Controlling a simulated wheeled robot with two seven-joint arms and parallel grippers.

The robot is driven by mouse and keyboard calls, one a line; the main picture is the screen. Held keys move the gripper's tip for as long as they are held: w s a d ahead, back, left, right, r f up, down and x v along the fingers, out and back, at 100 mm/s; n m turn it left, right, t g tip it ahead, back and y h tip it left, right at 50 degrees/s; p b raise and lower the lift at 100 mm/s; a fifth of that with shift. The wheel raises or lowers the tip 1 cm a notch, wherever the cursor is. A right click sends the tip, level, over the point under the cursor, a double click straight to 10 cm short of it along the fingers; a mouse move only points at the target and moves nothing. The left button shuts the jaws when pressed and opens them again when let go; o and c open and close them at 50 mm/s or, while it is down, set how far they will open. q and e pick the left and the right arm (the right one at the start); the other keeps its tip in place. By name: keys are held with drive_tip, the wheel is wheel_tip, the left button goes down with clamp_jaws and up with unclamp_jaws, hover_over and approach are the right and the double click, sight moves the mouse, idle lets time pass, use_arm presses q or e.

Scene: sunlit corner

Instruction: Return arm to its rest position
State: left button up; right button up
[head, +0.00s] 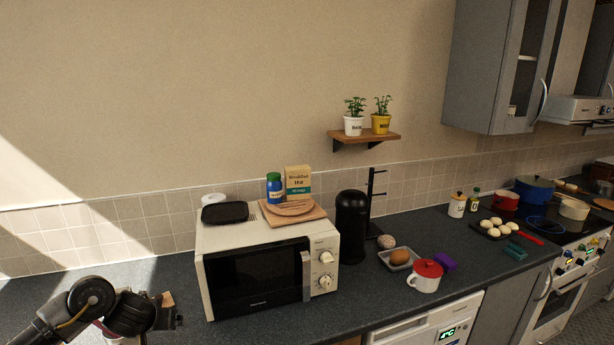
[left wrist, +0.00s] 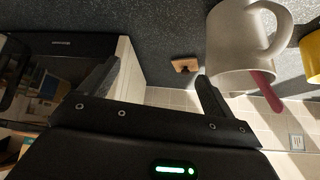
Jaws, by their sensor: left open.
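My left arm comes in at the bottom left of the head view, and its dark gripper (head: 172,320) hangs over the counter left of the microwave. In the left wrist view the two fingers of the left gripper (left wrist: 158,76) stand wide apart with nothing held between them. The white microwave (head: 270,262) is close to the right of the gripper in the head view; its dark front also shows in the left wrist view (left wrist: 65,60). My right gripper is in neither view.
The left wrist view shows a white mug (left wrist: 236,50) close beside one finger, a pinkish-red handle-like item (left wrist: 265,92), a yellow object (left wrist: 312,55) and a small brown wooden piece (left wrist: 185,64). The dark counter (head: 35,305) is bare at far left.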

use_arm(q)
drive_tip(key=s+d+f+m+h, duration=0.1)
drive_tip(key=s+d+f+m, duration=0.1)
drive_tip(key=s+d+f, duration=0.5)
drive_tip(key=s+d+f+m+h, duration=0.2)
drive_tip(key=s+d, duration=0.3)
drive_tip(key=d, duration=0.6)
drive_tip(key=s+a+f+g+y, duration=0.1)
drive_tip(key=s+a+g, duration=0.1)
drive_tip(key=s, duration=1.1)
drive_tip(key=s+a+f+g+y, duration=0.1)
drive_tip(key=s+a, duration=0.2)
drive_tip(key=s, duration=1)
wheel_tip(320, 180, down, 31)
drive_tip(key=s+g+b, duration=0.1)
drive_tip(key=g+b, duration=0.1)
drive_tip(key=b, duration=0.5)
drive_tip(key=s+a+f+b, duration=0.1)
drive_tip(key=s+f+b, duration=0.2)
drive_tip(key=s+f, duration=0.5)
drive_tip(key=s+a+f+g+b, duration=0.1)
drive_tip(key=s+f+b, duration=0.2)
drive_tip(key=s+f, duration=0.6)
wheel_tip(320, 180, down, 6)
drive_tip(key=shift+a+f, duration=0.2)
drive_tip(key=shift+a, duration=0.15)
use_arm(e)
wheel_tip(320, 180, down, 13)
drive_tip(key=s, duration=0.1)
